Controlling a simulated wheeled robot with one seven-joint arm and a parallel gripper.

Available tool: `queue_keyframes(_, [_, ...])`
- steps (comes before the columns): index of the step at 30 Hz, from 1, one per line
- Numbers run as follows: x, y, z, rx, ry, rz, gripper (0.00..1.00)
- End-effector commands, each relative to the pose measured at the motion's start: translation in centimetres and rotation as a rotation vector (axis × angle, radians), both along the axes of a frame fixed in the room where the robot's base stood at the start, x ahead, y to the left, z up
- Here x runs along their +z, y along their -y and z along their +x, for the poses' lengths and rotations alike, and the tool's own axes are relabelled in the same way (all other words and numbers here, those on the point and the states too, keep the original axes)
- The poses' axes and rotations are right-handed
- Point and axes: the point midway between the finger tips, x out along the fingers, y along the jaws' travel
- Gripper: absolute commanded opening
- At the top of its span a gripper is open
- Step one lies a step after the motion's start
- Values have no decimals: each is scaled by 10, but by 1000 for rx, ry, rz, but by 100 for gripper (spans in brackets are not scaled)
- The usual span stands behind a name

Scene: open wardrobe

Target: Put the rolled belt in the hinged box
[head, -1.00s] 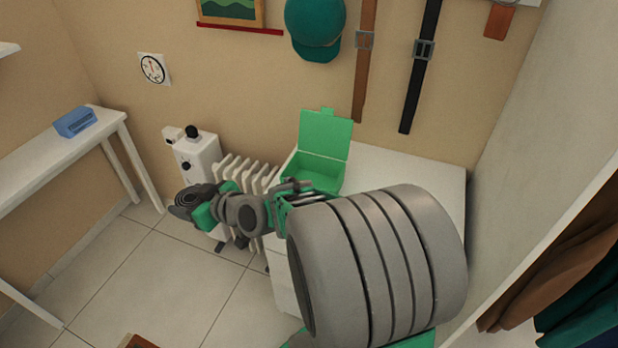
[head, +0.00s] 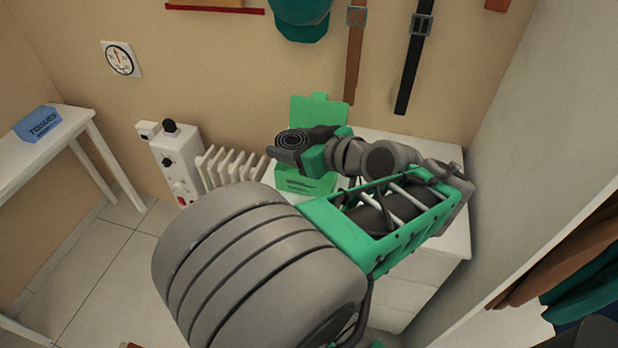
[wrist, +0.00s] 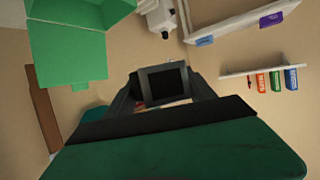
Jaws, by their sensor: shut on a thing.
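The rolled belt (head: 293,140) is a dark spiral coil held at the tip of my gripper (head: 303,148). In the wrist view its buckle end (wrist: 163,84) shows between the fingers of my gripper (wrist: 165,100), which is shut on it. The green hinged box (head: 300,184) stands on the white cabinet with its lid (head: 318,110) raised. In the head view the belt and gripper are in front of the box and hide much of its opening. The box also shows at the upper left of the wrist view (wrist: 75,50). I cannot tell the belt's height above the box.
The white cabinet top (head: 440,152) is partly hidden by my arm. Two belts (head: 413,65) and a teal cap (head: 300,18) hang on the wall behind.

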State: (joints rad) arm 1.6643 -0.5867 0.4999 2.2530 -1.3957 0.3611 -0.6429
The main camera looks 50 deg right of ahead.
Motion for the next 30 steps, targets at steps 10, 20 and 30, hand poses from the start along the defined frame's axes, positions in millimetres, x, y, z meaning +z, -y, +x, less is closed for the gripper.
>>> queue_keyframes(10, [-15,43,0,-15,2,8,16])
queue_keyframes(20, [-72,112,33,-18,2,8,16])
queue_keyframes(30, [-115,132,42,-22,2,6,16])
